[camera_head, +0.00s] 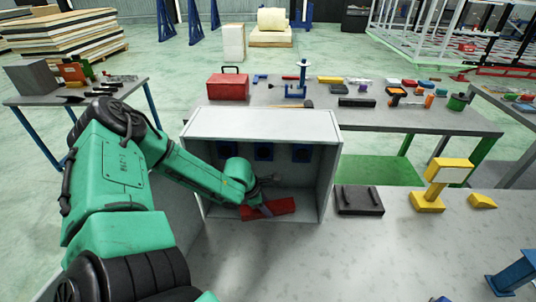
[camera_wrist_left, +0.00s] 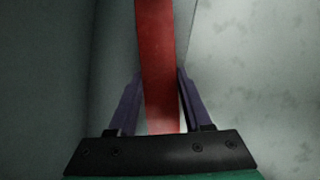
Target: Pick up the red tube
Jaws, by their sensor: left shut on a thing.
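The red tube (camera_head: 281,208) lies low inside a grey open-fronted box (camera_head: 333,160) on the near table. In the left wrist view the red tube (camera_wrist_left: 158,60) runs up and down the middle of the picture, between the two purple fingers. My left gripper (camera_head: 258,207) reaches into the box and is shut on the tube near its left end. In the left wrist view my left gripper (camera_wrist_left: 155,105) has one finger along each side of the tube. I cannot tell whether the tube touches the box floor. My right gripper is not in view.
The box walls and top close in around my left arm. Right of the box are a dark block with handles (camera_head: 359,200), a yellow stand (camera_head: 427,202) and a yellow wedge (camera_head: 482,201). A table behind holds a red toolbox (camera_head: 228,86) and several tools. The near tabletop (camera_head: 370,260) is mostly clear.

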